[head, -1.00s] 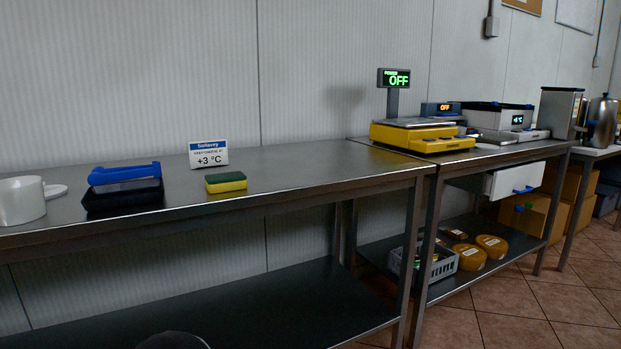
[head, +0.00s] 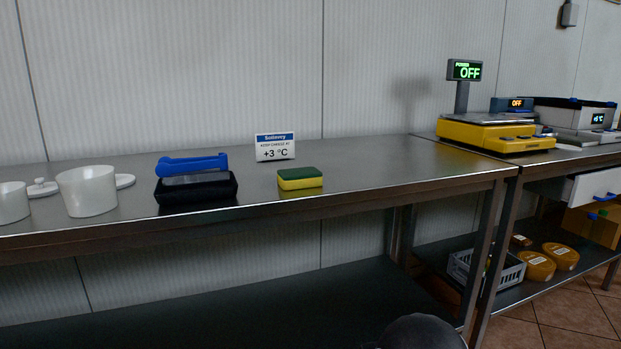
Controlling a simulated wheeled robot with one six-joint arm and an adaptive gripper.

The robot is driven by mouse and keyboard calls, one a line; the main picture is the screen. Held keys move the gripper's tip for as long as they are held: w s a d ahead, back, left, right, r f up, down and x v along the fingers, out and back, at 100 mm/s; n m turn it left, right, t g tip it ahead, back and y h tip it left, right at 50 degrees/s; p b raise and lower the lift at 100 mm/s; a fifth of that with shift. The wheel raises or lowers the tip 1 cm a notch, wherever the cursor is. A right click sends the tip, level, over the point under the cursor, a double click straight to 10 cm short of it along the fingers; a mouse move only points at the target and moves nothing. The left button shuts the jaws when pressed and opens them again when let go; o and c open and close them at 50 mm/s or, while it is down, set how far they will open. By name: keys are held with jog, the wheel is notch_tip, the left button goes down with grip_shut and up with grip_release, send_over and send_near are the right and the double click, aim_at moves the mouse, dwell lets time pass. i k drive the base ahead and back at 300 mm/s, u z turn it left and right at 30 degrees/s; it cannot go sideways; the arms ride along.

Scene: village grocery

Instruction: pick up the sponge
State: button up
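The sponge (head: 300,179) is a small block, yellow with a dark green top. It lies flat on the steel table (head: 370,172), near the table's middle. It stands apart from the black tray to its left and in front of the small sign. My gripper is not in view. A dark rounded shape at the bottom edge of the head view may be part of my own body.
Left of the sponge are a black tray (head: 196,196) with a blue-handled item (head: 192,164) and white cups (head: 87,191). A yellow scale (head: 486,134) is at right. The table right of the sponge is clear.

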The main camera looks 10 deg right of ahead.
aim_at(296, 179)
jog(key=u, duration=4.55)
jog(key=k, duration=1.45)
jog(key=z, duration=0.5)
